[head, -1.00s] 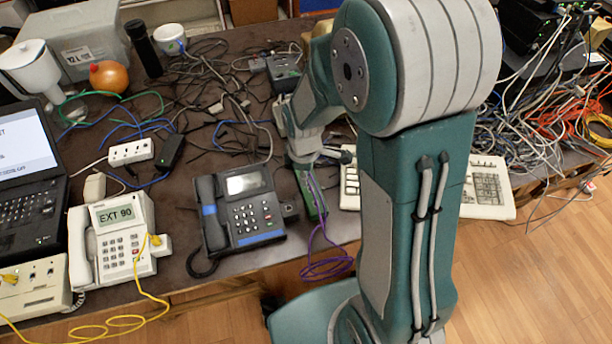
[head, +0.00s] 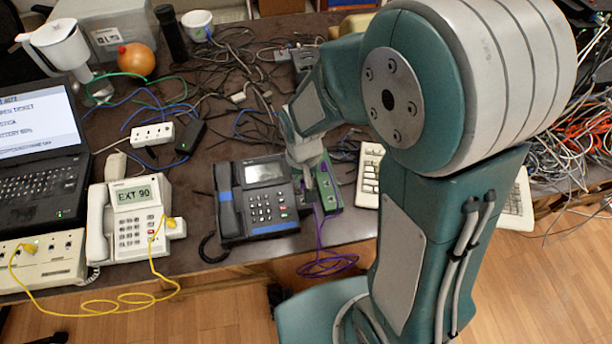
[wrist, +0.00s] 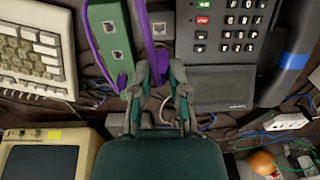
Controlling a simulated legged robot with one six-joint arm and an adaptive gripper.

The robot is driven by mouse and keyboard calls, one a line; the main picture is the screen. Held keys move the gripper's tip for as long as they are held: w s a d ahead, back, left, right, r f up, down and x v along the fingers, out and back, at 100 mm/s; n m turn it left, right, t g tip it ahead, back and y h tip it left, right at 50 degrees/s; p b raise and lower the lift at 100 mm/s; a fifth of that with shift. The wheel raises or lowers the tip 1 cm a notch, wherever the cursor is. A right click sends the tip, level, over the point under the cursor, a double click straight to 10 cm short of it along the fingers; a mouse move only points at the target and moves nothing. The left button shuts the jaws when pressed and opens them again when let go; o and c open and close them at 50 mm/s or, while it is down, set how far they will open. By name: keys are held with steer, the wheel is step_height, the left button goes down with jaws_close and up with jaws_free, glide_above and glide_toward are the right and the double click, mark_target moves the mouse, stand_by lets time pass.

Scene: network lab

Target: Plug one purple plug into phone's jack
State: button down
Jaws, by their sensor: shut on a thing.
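The dark desk phone (head: 265,226) with blue strips stands at the table's front. A small dark jack block (head: 304,205) is on its right side; in the wrist view the block's jack (wrist: 159,28) shows beside the keypad. My gripper (head: 316,178) is low at the phone's right edge. In the wrist view my gripper (wrist: 161,72) is shut on a purple plug (wrist: 158,58), just short of the jack block; the fingers partly hide the plug. Its purple cable (wrist: 145,25) runs away past the jack block. A second purple cable (wrist: 94,45) runs to the green box (wrist: 108,14).
The green box (head: 331,207) and a white keyboard (head: 368,178) stand right of the phone. A white phone (head: 131,222) with yellow cable stands at left. Tangled cables cover the table behind. A loop of purple cable (head: 325,267) hangs over the front edge.

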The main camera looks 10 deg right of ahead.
steer(key=shift+f, duration=2.4)
steer(key=shift+f, duration=0.8)
stand_by(0.5)
steer(key=c, duration=0.5)
jaws_free()
steer(key=shift+c, duration=0.2)
steer(key=shift+r, duration=0.1)
step_height(320, 180, up, 12)
steer(key=shift+f, duration=0.15)
